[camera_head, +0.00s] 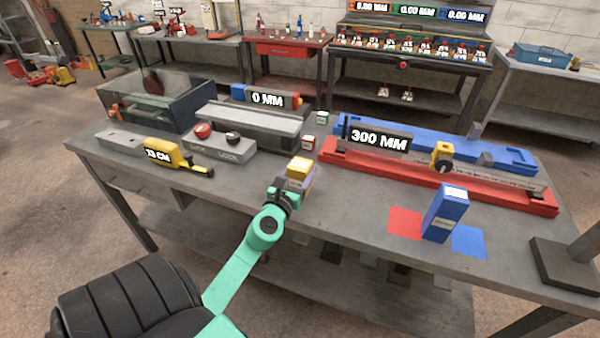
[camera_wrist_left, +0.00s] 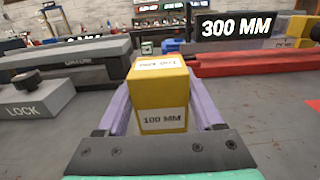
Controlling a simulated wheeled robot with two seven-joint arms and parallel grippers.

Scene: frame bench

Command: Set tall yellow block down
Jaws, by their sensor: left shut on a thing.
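The yellow block (camera_head: 300,168) is held in my left gripper (camera_head: 296,182) over the middle of the bench. In the left wrist view the yellow block (camera_wrist_left: 159,95) stands upright between the two purple fingers and carries "100 MM" labels on its front and top. My left gripper (camera_wrist_left: 162,112) is shut on it. The block's lower end is hidden by the gripper, so I cannot tell whether it touches the bench. My right gripper is in neither view.
A tall blue block (camera_head: 445,213) stands between a red square (camera_head: 405,222) and a blue square (camera_head: 469,241). The red rail (camera_head: 450,185) with the "300 MM" sign is behind. Bench (camera_head: 345,225) is clear front centre.

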